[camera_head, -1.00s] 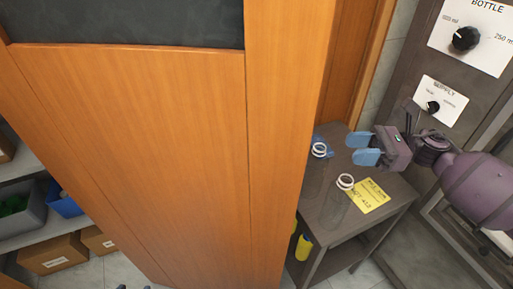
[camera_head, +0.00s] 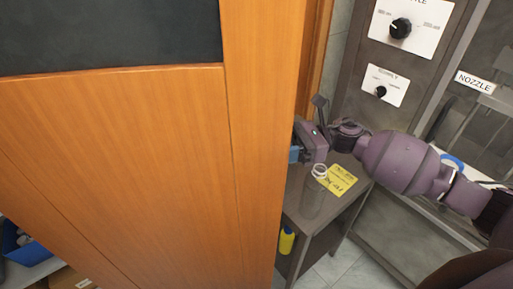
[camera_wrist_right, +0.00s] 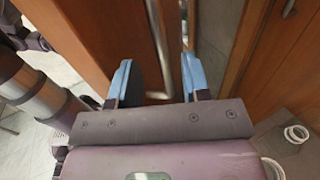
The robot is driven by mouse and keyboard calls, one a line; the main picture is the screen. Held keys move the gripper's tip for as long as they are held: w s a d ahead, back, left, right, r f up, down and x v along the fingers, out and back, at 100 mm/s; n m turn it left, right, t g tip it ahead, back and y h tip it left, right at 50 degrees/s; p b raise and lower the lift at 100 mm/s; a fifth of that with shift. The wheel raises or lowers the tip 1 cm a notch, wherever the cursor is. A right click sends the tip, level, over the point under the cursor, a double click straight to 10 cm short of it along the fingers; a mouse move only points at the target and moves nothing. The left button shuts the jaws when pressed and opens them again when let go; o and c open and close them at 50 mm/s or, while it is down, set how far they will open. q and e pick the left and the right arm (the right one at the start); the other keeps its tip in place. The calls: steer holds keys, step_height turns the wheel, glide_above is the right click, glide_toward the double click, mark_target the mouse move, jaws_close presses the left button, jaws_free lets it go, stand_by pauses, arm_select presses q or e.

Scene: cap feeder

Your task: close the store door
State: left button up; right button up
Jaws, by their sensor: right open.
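The store door (camera_head: 120,150) is an orange wooden panel with a dark pane at its top. It stands open and fills the left half of the head view. My right gripper (camera_head: 295,153) is at the door's right edge, with its fingertips partly hidden behind it. In the right wrist view my right gripper (camera_wrist_right: 156,82) is open, with two blue fingers apart. The door (camera_wrist_right: 85,40) shows to the left there, and a metal bar handle (camera_wrist_right: 160,45) runs down between the fingers. I cannot tell whether the fingers touch it. My left gripper is not in view.
A grey table (camera_head: 300,205) stands beside the door, with a white ring (camera_head: 320,170) and a yellow note (camera_head: 337,179) on it. A yellow bottle (camera_head: 286,240) is below. Knob panels (camera_head: 404,28) are on the wall behind. A blue bin (camera_head: 25,245) is at lower left.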

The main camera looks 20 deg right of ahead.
steer(key=shift+w+a+p, duration=0.15)
steer(key=shift+a+p, duration=0.35)
steer(key=shift+a, duration=2.25)
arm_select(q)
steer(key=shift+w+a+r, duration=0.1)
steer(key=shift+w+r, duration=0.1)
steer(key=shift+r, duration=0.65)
arm_select(e)
steer(key=shift+c, duration=0.8)
jaws_close()
